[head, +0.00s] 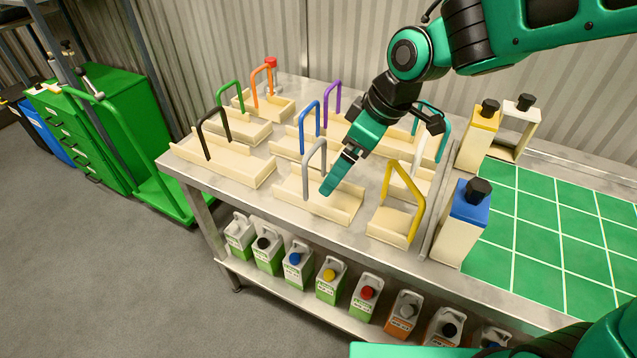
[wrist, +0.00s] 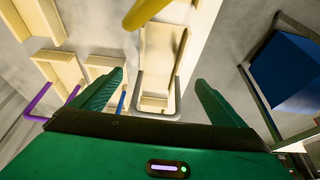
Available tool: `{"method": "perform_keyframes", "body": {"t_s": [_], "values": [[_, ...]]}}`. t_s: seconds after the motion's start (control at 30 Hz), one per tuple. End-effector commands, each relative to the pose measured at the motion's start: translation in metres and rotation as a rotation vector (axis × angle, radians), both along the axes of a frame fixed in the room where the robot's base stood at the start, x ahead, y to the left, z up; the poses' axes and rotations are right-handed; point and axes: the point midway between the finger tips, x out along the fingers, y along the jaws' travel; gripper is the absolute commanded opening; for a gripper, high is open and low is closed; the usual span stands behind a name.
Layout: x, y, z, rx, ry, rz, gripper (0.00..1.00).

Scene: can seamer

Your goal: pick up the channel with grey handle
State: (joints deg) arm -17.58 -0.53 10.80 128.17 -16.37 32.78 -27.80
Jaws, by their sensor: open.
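The channel with the grey handle is a cream open trough (head: 340,208) near the front middle of the bench in the head view. Its grey arched handle (head: 307,172) stands upright. My gripper (head: 332,183) hangs over this channel, close to the right of the handle in the picture. In the wrist view my gripper (wrist: 158,92) is open and empty. The grey handle (wrist: 158,117) shows between its two fingers, and the cream trough (wrist: 163,50) extends beyond it. I cannot tell whether a finger touches the handle.
Close around are channels with a blue handle (head: 303,128), a black handle (head: 204,132) and a yellow handle (head: 418,190). A bottle with a blue top (head: 471,205) stands to the right. The green tiled area (head: 560,225) is clear. Jugs (head: 297,265) fill the lower shelf.

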Motion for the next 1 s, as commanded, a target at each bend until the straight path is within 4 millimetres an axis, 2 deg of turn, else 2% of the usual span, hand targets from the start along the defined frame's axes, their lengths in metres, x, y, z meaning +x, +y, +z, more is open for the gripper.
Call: {"method": "perform_keyframes", "body": {"t_s": [0.13, 0.43, 0.7, 1.0], "values": [[0.002, 0.01, -0.022, -0.002, 0.004, 0.003, 0.94], [0.005, 0.018, -0.041, -0.001, 0.002, 0.004, 0.94], [0.012, 0.031, -0.073, -0.001, 0.003, 0.005, 0.94], [0.013, 0.034, -0.081, 0.0, -0.001, 0.004, 0.94]]}}
